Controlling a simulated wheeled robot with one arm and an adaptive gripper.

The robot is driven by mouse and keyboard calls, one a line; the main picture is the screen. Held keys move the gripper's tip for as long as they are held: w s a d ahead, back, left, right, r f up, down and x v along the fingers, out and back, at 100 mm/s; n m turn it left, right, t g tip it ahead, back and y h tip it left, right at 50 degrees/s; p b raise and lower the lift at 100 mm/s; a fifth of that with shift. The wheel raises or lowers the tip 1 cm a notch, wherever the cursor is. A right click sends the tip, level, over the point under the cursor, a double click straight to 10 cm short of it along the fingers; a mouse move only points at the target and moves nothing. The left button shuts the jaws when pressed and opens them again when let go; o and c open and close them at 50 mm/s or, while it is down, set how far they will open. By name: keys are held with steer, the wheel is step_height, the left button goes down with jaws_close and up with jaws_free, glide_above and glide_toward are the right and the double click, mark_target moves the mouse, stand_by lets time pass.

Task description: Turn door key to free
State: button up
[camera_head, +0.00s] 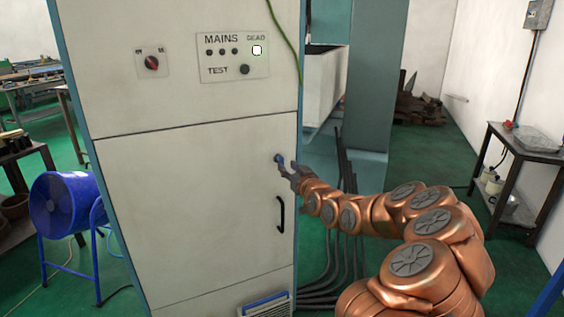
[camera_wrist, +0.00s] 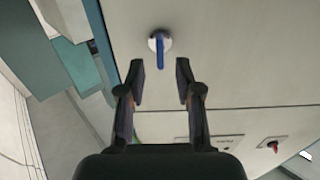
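The door key is a small blue key in a round pale lock (camera_wrist: 159,41) on the white cabinet door (camera_head: 190,200). In the wrist view the blue key (camera_wrist: 160,56) hangs from the lock's centre, just beyond and between my fingertips. My gripper (camera_wrist: 160,72) is open and empty, with one finger to each side of the key's line. In the head view my gripper (camera_head: 285,170) is at the door's right side, close to the blue key (camera_head: 279,160). Whether the fingers touch anything there is too small to tell.
A black door handle (camera_head: 281,214) is below the key. Above the door are a red rotary switch (camera_head: 152,63) and a MAINS panel (camera_head: 232,58) with a lit white DEAD lamp (camera_head: 257,50). A blue fan (camera_head: 68,204) stands left; dark cables (camera_head: 345,240) run right of the cabinet.

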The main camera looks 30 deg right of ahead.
mark_target(283, 163)
steer(key=shift+w+d+p, duration=0.2)
steer(key=shift+w+p, duration=0.05)
steer(key=shift+w, duration=1.15)
steer(key=shift+w+d+p, duration=0.2)
steer(key=shift+w+p, duration=0.05)
steer(key=shift+w, duration=1.1)
jaws_close()
